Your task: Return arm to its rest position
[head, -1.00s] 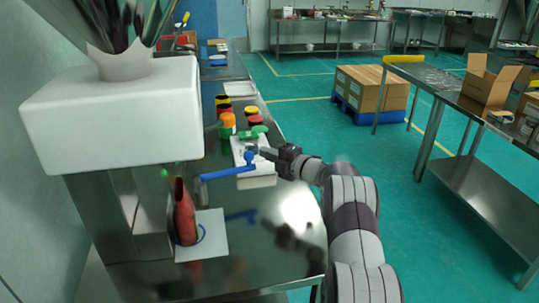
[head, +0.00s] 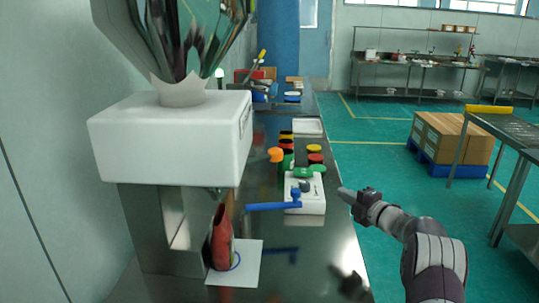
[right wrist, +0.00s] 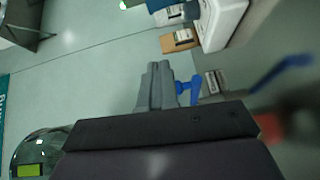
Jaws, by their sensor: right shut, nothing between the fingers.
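My right gripper (head: 345,193) is shut and empty. It hangs at the right edge of the steel table (head: 315,245), to the right of the small white box with a dark knob (head: 308,205) and apart from it. In the right wrist view its grey fingers (right wrist: 156,72) are together, with a blue part (right wrist: 187,90) seen just beside them. A large white block on a steel stand (head: 165,140) is at the left, with a blue lever (head: 272,206) at its right. My left gripper is not in view.
A red bottle-shaped thing (head: 221,240) stands on a white sheet (head: 248,262) under the block. Several coloured jars (head: 286,158) stand behind the white box. Cartons (head: 455,138) sit on a blue pallet at right. The green floor between is clear.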

